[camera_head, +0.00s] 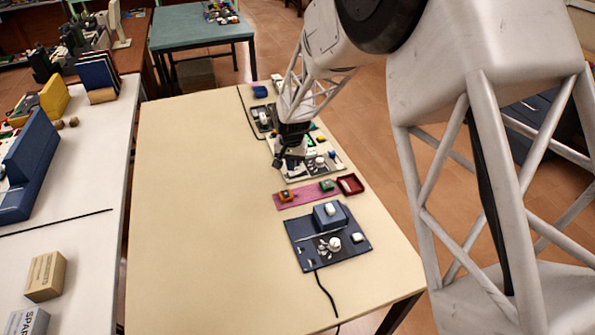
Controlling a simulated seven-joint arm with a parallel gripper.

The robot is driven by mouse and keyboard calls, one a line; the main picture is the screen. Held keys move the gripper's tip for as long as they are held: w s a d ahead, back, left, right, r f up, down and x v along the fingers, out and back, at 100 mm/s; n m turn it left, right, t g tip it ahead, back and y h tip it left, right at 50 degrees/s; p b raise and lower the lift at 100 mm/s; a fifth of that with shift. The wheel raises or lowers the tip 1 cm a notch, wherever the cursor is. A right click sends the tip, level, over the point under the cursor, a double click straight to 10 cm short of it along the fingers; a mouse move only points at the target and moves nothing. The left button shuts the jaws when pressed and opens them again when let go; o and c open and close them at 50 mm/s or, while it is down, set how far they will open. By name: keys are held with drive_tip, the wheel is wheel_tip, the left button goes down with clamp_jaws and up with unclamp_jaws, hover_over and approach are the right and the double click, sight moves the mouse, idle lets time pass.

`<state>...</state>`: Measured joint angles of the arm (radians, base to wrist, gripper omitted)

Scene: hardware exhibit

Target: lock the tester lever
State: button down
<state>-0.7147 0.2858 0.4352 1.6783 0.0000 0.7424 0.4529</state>
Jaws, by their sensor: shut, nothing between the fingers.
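My gripper (280,163) is shut and empty, low over the left side of a pale board (325,170) with small dark, green and white parts. I cannot tell whether it touches the board. The gripper and arm hide part of this board. Nearer on the table, a dark blue panel (355,247) carries a raised blue block (328,214), a white round knob (334,243) and a white block. I cannot tell which device is the tester, and no lever is clear enough at this size to read its position.
Between the boards lies a pink strip (305,193) with orange and green pieces, beside a dark red tray (350,184). A black cable (325,292) runs from the blue panel. The left part of the cream table (190,220) is clear. A white table (90,220) stands left.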

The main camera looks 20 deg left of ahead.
sight(293, 174)
drive_tip(key=shift+r, duration=2.8)
drive_tip(key=shift+d, duration=0.1)
drive_tip(key=s+d+r+m, duration=0.1)
drive_tip(key=s+d+r, duration=0.1)
drive_tip(key=d+r, duration=0.65)
drive_tip(key=s+d+r+t, duration=0.1)
drive_tip(key=s+d+r, duration=0.25)
drive_tip(key=d, duration=0.95)
drive_tip(key=s+d+r+m, duration=0.1)
drive_tip(key=d+r, duration=0.6)
drive_tip(key=d, duration=0.3)
drive_tip(key=s+d+r+m+t, duration=0.1)
drive_tip(key=s+d+r, duration=0.1)
drive_tip(key=s+d, duration=2)
drive_tip(key=s, duration=0.3)
drive_tip(key=shift+s+r+t, duration=0.2)
drive_tip(key=shift+r+t, duration=0.1)
drive_tip(key=shift+r, duration=0.05)
